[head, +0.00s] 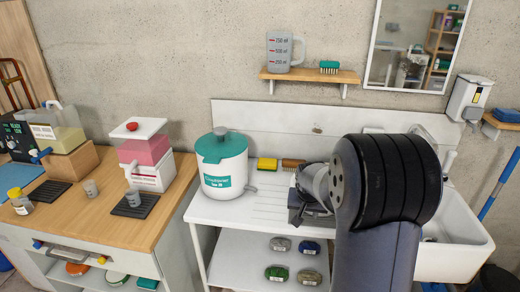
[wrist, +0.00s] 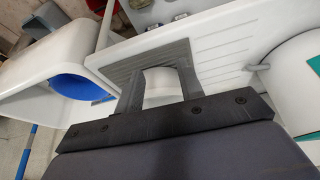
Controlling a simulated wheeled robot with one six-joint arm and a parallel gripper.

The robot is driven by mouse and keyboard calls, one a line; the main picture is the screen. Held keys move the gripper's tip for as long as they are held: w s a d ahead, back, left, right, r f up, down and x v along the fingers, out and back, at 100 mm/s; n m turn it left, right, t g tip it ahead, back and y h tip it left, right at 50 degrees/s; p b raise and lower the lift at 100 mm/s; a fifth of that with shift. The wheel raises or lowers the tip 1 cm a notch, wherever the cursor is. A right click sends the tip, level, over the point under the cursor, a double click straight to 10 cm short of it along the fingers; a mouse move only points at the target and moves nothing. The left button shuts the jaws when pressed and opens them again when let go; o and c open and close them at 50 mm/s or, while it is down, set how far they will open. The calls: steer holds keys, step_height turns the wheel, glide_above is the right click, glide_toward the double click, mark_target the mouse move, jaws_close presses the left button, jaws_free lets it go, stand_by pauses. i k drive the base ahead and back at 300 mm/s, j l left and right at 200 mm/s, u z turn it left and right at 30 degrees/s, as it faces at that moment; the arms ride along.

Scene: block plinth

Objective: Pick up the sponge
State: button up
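The yellow sponge (head: 267,164) lies at the back of the white draining counter (head: 262,207), just right of the lidded white pot (head: 222,165). I cannot make it out in the wrist view. My gripper (head: 303,212) is low over the counter, to the right of and nearer than the sponge, and apart from it. My arm hides part of it in the head view.
A brown-backed brush (head: 293,164) lies right of the sponge, close to my wrist. The white sink (head: 462,232) is at the right. A wall shelf (head: 310,76) holds a measuring jug (head: 280,52) and a green brush (head: 329,67). The counter front-left is clear.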

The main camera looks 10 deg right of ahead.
mark_target(264, 164)
steer(key=i+l+u, duration=0.1)
steer(key=i, duration=1.25)
